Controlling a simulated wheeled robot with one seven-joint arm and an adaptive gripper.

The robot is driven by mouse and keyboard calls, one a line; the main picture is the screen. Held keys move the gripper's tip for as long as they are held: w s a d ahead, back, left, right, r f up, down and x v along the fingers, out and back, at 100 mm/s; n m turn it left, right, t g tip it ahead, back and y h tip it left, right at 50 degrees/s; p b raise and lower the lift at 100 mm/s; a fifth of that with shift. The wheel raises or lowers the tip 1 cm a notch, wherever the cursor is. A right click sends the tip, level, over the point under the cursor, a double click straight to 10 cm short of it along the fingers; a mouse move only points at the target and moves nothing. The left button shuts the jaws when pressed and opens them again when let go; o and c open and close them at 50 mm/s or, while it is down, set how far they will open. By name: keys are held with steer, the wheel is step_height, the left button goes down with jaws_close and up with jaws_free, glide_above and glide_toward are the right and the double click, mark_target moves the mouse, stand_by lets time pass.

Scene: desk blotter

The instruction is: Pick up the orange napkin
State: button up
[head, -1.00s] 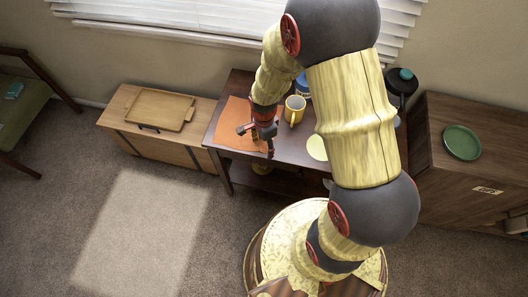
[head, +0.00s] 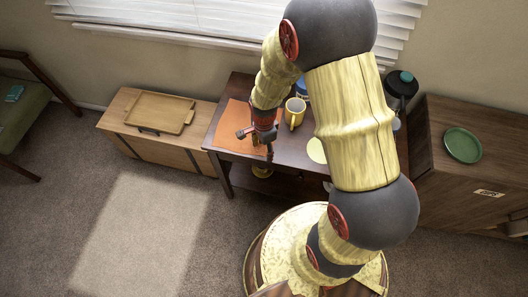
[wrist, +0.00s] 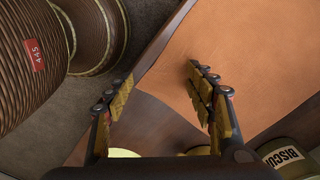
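The orange napkin (head: 232,121) is a flat orange sheet on the left part of the dark wooden table. It fills the upper right of the wrist view (wrist: 247,50). My gripper (head: 256,144) is over the napkin's front right area near the table's front edge. In the wrist view my gripper (wrist: 162,84) has its two fingers wide apart with nothing between them. The right finger overlaps the napkin in the picture, while the left finger appears past its edge. I cannot tell whether a fingertip touches it. My arm hides part of the napkin.
A yellow mug (head: 295,112) stands right of the napkin, with a pale yellow disc (head: 316,150) nearer the front. A wooden tray (head: 160,111) lies on the left cabinet, a green plate (head: 462,145) on the right one.

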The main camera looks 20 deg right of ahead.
steer(key=shift+s+f, duration=0.3)
steer(key=shift+s, duration=0.25)
steer(key=c, duration=0.7)
jaws_close()
steer(key=shift+r, duration=0.1)
stand_by(0.6)
step_height(320, 180, up, 12)
steer(key=p, duration=0.9)
steer(key=shift+w+r+p, duration=0.15)
steer(key=shift+w+p, duration=0.2)
steer(key=shift+w, duration=0.1)
step_height(320, 180, up, 18)
steer(key=p, duration=1.3)
steer(key=shift+p, duration=0.35)
